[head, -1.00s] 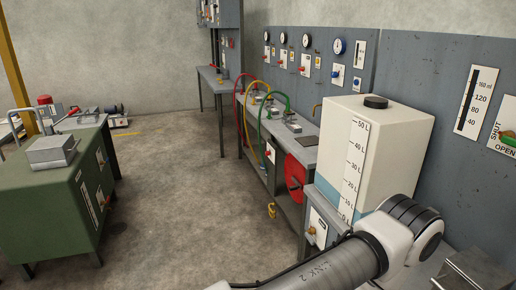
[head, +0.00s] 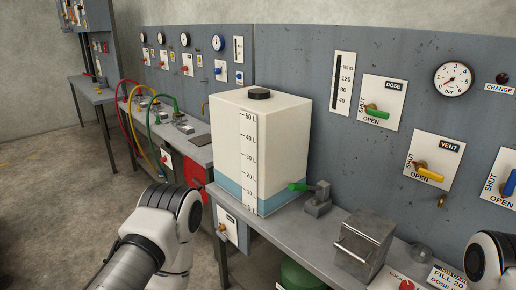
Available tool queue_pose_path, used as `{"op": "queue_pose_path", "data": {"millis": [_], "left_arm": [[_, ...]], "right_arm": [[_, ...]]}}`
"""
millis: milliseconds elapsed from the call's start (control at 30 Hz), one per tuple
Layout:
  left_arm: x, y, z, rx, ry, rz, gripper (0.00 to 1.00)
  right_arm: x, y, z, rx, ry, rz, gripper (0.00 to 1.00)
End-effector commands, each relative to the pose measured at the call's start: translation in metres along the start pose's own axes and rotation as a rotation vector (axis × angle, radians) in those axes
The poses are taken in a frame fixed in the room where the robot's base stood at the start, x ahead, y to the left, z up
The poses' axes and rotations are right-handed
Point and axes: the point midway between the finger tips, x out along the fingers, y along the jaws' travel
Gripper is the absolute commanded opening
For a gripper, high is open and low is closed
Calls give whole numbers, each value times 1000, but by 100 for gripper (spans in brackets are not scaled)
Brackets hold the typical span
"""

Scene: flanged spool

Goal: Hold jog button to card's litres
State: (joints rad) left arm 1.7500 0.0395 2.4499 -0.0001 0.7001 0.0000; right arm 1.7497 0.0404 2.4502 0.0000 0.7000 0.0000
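A white tank (head: 275,135) with a black cap and a litre scale up to 50 L stands on the grey bench. Blue liquid (head: 228,187) fills its lower part, with the surface low on the scale. A card (head: 447,279) reading "FILL 20" lies at the bottom right, its lower part cut off by the frame. A red knob or button (head: 406,285) sits on a white plate left of the card; I cannot tell whether it is the jog button. My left arm shows at the lower left and a piece of my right arm at the right edge. Neither gripper is in view.
A green-handled valve (head: 300,187) is beside the tank. A metal box (head: 364,242) stands on the bench left of the card. The wall panel carries a DOSE valve (head: 376,112), a VENT valve (head: 430,172) and a bar gauge (head: 453,79).

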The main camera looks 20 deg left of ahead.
Motion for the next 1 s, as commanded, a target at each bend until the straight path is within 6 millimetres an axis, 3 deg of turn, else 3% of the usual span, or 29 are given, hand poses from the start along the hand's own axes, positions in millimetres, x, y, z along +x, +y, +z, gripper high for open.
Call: {"op": "queue_pose_path", "data": {"millis": [33, 200, 1000], "left_arm": [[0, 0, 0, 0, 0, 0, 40], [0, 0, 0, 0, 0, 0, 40], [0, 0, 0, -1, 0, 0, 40]], "right_arm": [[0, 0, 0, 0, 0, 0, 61], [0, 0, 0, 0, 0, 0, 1], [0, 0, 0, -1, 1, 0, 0]]}}
